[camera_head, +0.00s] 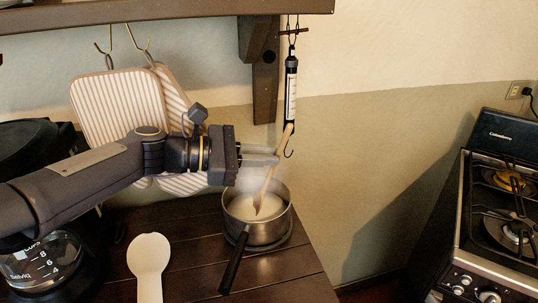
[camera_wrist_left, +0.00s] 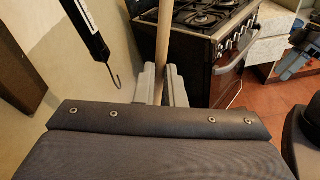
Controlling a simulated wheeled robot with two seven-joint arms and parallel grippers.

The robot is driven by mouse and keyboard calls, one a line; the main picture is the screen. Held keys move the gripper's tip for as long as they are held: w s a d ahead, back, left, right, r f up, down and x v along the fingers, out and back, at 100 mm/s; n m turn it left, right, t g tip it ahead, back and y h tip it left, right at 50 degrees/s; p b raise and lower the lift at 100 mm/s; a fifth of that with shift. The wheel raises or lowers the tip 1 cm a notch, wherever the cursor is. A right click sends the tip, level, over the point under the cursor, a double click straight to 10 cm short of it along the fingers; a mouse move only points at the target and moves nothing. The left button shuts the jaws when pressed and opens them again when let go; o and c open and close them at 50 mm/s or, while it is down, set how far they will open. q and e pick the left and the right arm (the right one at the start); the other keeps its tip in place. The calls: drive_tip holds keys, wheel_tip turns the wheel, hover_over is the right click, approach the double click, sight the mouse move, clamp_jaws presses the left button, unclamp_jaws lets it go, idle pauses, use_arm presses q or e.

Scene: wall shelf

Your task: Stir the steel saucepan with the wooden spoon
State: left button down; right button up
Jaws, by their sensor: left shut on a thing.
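The steel saucepan (camera_head: 282,226) stands on the dark wooden counter, its black handle (camera_head: 234,262) pointing to the front left. It holds a pale liquid with haze above it. My left gripper (camera_head: 264,155) is shut on the wooden spoon (camera_head: 268,185), above the pan. The spoon slants down from the gripper, and its lower end is in the liquid inside the pan. In the left wrist view the spoon's shaft (camera_wrist_left: 163,45) stands between the two fingers (camera_wrist_left: 161,84); the pan is hidden there.
A white spoon rest (camera_head: 149,254) lies left of the pan, near a glass coffee pot (camera_head: 40,262). Striped pot holders (camera_head: 115,105) hang behind the arm. A stove (camera_head: 490,230) stands at the right.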

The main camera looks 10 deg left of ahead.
use_arm(q)
wheel_tip(320, 180, up, 8)
drive_tip(key=s+d+p, duration=0.2)
drive_tip(key=p, duration=0.5)
drive_tip(key=shift+d, duration=0.2)
idle(0.3)
drive_tip(key=shift+w+r, duration=0.1)
idle(0.7)
